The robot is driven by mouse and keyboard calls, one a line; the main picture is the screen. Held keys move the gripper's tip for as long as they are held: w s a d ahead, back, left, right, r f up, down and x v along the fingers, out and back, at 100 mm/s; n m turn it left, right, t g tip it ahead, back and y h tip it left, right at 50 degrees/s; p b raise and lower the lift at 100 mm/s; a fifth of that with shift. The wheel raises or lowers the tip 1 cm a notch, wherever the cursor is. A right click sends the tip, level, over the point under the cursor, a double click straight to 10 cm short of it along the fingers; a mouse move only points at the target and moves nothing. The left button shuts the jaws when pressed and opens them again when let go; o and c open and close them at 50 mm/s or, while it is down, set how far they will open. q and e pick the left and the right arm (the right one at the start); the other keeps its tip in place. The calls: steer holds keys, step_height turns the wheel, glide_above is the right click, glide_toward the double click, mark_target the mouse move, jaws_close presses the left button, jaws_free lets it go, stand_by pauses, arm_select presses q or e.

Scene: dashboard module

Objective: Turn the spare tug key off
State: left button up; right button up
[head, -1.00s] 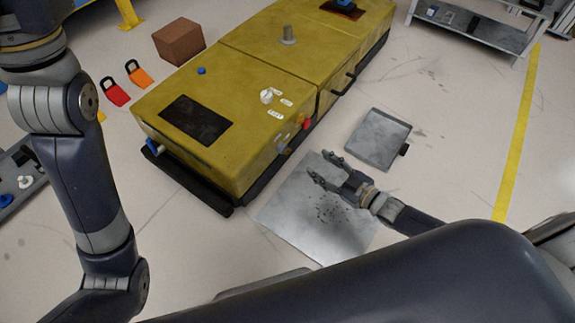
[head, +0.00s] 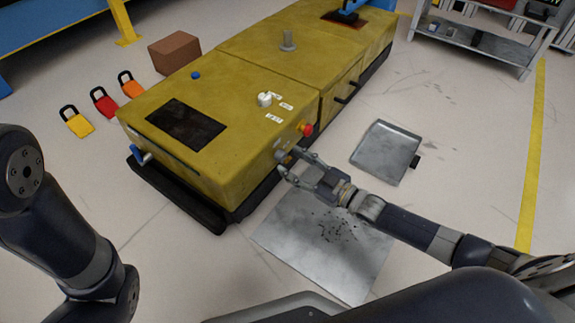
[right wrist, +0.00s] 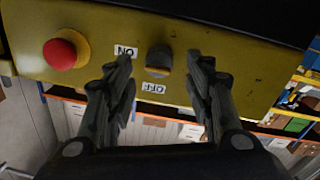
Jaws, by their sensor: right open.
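The yellow tug (head: 240,150) stands on the floor with its near side facing my right arm. On that side is a small grey key switch (head: 283,155); the right wrist view shows it as a dark grey knob (right wrist: 158,61) between an "ON" label (right wrist: 125,51) and an "OFF" label (right wrist: 154,87), which appear upside down there. My right gripper (head: 291,165) is open in front of the switch. In the right wrist view its fingers (right wrist: 160,72) are either side of the knob, with visible gaps. Which way the key points is unclear. My left gripper is out of view.
A red stop button (head: 307,129) on a yellow base sits beside the switch. A white knob (head: 265,99) is on the tug's top. A metal sheet (head: 290,240) and a grey tray (head: 385,150) lie on the floor nearby. Padlock-shaped tags (head: 80,125) lie beyond the tug.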

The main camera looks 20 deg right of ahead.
mark_target(284, 158)
steer(key=shift+b+x, duration=0.5)
steer(key=shift+x, duration=0.9)
steer(key=c, duration=1.1)
steer(key=shift+o, duration=0.2)
